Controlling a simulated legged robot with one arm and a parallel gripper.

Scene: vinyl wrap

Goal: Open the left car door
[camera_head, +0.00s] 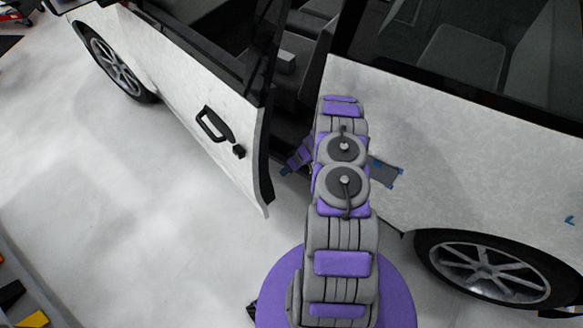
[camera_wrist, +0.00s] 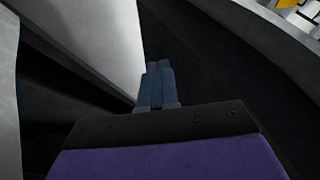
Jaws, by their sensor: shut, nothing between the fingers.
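The white car door (camera_head: 175,95) stands ajar, with a gap between its dark rear edge (camera_head: 264,165) and the car body. Its black handle (camera_head: 213,125) is on the outer face. My gripper (camera_head: 285,171) is at this gap, just right of the door's rear edge and partly hidden by my arm. In the wrist view my gripper (camera_wrist: 159,66) shows two blue fingers pressed together with nothing between them. A pale panel (camera_wrist: 105,40) is left of the fingers and a dark surface (camera_wrist: 210,70) is right of them. I cannot tell whether the fingers touch either.
The white rear body panel (camera_head: 440,130) of the car is to the right, with a grey patch and blue tape (camera_head: 388,173). A rear wheel (camera_head: 485,268) is at lower right and a front wheel (camera_head: 116,65) at upper left. Pale floor (camera_head: 120,190) left of the door is clear.

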